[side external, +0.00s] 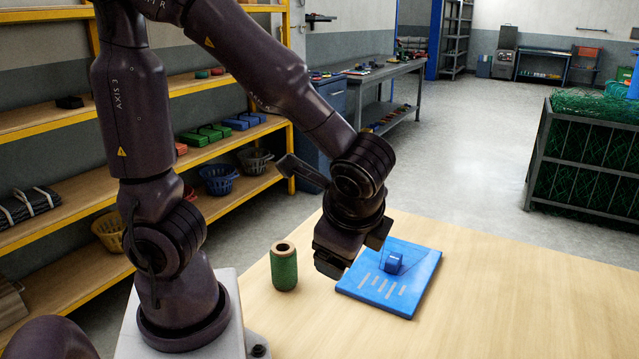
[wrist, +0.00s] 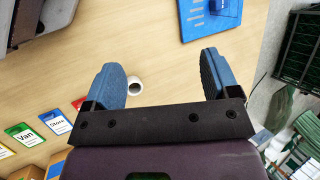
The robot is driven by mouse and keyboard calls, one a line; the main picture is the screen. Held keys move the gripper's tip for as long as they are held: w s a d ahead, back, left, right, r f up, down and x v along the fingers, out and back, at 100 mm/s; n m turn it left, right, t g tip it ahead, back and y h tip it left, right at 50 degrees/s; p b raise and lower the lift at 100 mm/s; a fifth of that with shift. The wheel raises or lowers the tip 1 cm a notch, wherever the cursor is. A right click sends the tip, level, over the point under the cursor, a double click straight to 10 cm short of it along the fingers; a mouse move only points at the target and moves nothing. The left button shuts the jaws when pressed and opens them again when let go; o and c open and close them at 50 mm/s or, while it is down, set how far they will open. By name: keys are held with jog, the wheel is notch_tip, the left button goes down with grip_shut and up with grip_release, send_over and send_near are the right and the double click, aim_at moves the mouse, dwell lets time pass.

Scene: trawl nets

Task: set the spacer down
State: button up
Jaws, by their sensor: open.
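A small blue block (side external: 393,263), which looks like the spacer, sits on a flat blue board (side external: 352,280) with pale bar marks. In the wrist view the blue board (wrist: 197,28) is at the top, with the block near the frame edge. My gripper (side external: 350,254) is above the table, left of the block and near the board's left edge in the side view. The block stands apart from the fingers.
A green spool (side external: 284,270) stands upright on the wooden table (side external: 480,290), left of my gripper. Labelled cards reading Van (wrist: 24,133) and Store (wrist: 56,121) lie at the wrist view's lower left. The table right of the board is clear. A netting crate (side external: 585,160) stands beyond.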

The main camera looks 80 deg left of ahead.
jog(key=s+a+r+n+t+h, duration=0.1)
jog(key=s+r+n+t+h, duration=0.2)
jog(key=r+n+h, duration=0.3)
jog(key=shift+a+r+n+t, duration=0.4)
jog(key=shift+r+n+t, duration=0.3)
jog(key=shift+r+n, duration=0.8)
jog(key=shift+s+r, duration=0.1)
jog(key=shift+r, duration=0.05)
